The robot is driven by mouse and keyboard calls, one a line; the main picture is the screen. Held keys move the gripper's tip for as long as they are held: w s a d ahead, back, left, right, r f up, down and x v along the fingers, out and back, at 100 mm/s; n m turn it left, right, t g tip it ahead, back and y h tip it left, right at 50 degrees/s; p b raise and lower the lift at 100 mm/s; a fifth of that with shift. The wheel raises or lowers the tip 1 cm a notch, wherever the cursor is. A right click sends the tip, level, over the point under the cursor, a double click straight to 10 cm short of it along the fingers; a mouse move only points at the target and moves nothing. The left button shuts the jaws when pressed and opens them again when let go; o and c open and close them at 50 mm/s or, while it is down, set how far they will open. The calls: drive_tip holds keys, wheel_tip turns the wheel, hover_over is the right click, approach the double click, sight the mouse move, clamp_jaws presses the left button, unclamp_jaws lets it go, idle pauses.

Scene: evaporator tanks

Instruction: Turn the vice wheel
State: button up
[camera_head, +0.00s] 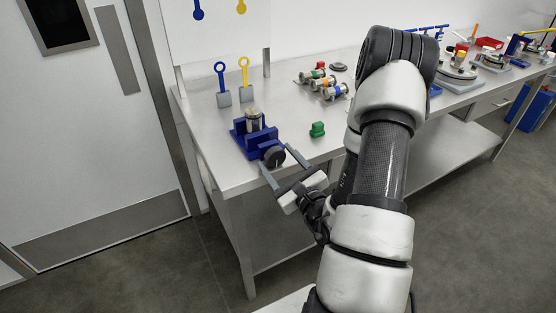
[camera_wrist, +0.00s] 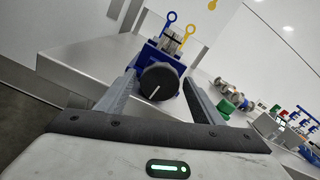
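The blue vice (camera_head: 251,139) stands near the left front edge of the steel table, with a metal cylinder (camera_head: 254,120) upright between its jaws. Its wheel (camera_head: 274,156) is a round black knob on the side facing me. In the wrist view the wheel (camera_wrist: 158,84) shows a white line mark tilted up to the right. My gripper (camera_head: 283,165) is at the wheel, beyond the table's front edge. In the wrist view my gripper (camera_wrist: 160,88) has its two grey fingers apart, one on each side of the wheel. A gap seems to show beside the wheel; contact is unclear.
A green block (camera_head: 317,129) lies right of the vice. Blue (camera_head: 222,84) and yellow (camera_head: 244,78) ring-topped tools stand in grey holders behind it. Several coloured valve parts (camera_head: 322,83) lie farther back. The steel table (camera_head: 207,140) has bare room left of the vice.

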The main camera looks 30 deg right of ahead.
drive_tip(key=shift+r, duration=0.1)
drive_tip(key=s+p, duration=0.7)
drive_tip(key=s, duration=1)
drive_tip(key=shift+s+d, duration=0.15)
drive_tip(key=shift+d, duration=0.1)
